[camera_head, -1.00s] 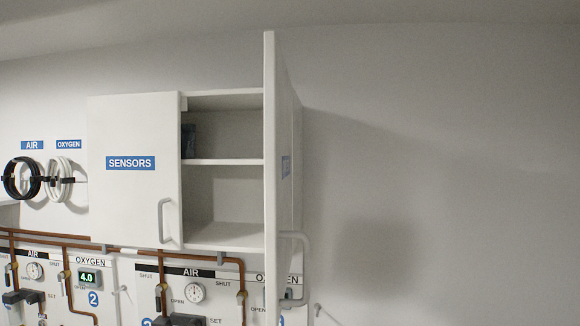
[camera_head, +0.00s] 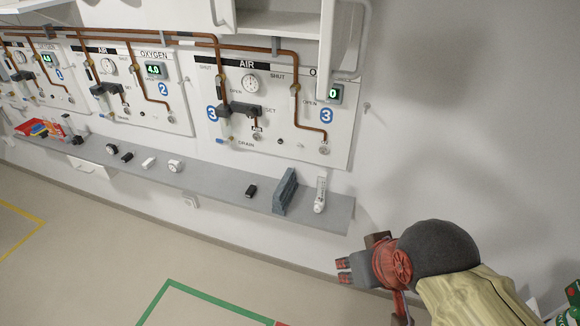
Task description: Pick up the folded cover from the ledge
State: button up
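A blue-grey slab-like thing, which looks like the folded cover (camera_head: 285,192), stands on the grey ledge (camera_head: 222,182) toward its right end. It is upright on its edge, between a small black block and a white cylinder. My gripper (camera_head: 343,270) is at the lower right, below and to the right of the ledge's end, pointing left. Its two fingertips show a gap between them and nothing is held. It is well apart from the cover.
The white cylinder (camera_head: 320,195) stands close to the cover's right. The small black block (camera_head: 251,191) lies to its left. Gas panels with copper pipes (camera_head: 292,100) are on the wall above the ledge. An open cabinet door (camera_head: 346,40) hangs above. Floor before the ledge is clear.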

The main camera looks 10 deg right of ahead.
aim_at(284, 195)
jog(key=i+j+z, duration=0.25)
jog(key=j, duration=0.25)
jog(key=i+j+z, duration=0.1)
jog(key=j+z, duration=0.15)
jog(key=j, duration=0.3)
jog(key=i+j+z, duration=0.1)
jog(key=j+z, duration=0.15)
jog(key=j, duration=0.3)
jog(key=j+z, duration=0.25)
jog(key=j, duration=0.35)
